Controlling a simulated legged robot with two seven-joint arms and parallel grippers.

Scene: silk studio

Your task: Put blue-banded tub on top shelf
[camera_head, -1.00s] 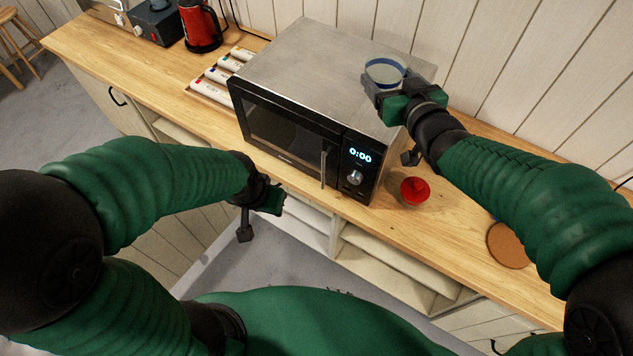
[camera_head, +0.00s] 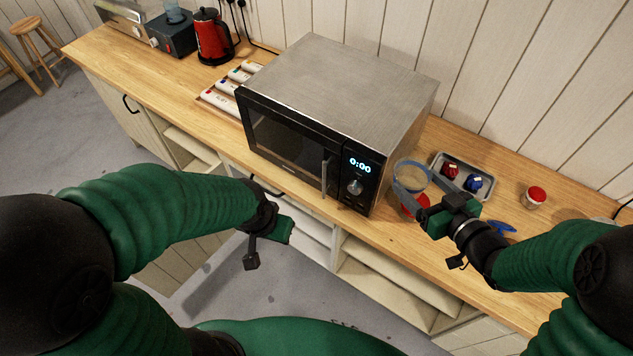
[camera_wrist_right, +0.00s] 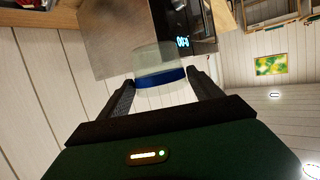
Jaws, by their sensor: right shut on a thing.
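The blue-banded tub (camera_head: 411,175) is a clear, pale round tub with a blue band. My right gripper (camera_head: 424,198) is shut on it and holds it just right of the microwave's front corner. In the right wrist view the tub (camera_wrist_right: 160,68) sits between the two fingers (camera_wrist_right: 161,92), its blue band nearest the gripper. Open shelves (camera_head: 397,283) show under the worktop, below the tub in the picture. My left gripper (camera_head: 266,243) hangs in front of the cabinet, away from the tub; its jaws are not clear.
The microwave (camera_head: 345,85) stands mid-worktop. A red item (camera_head: 421,208) shows partly behind the tub. Right of it are a grey tray (camera_head: 489,189) with red and blue pieces, and a red-lidded jar (camera_head: 534,197). The spice rack (camera_head: 222,102) and red kettle (camera_head: 213,38) are left.

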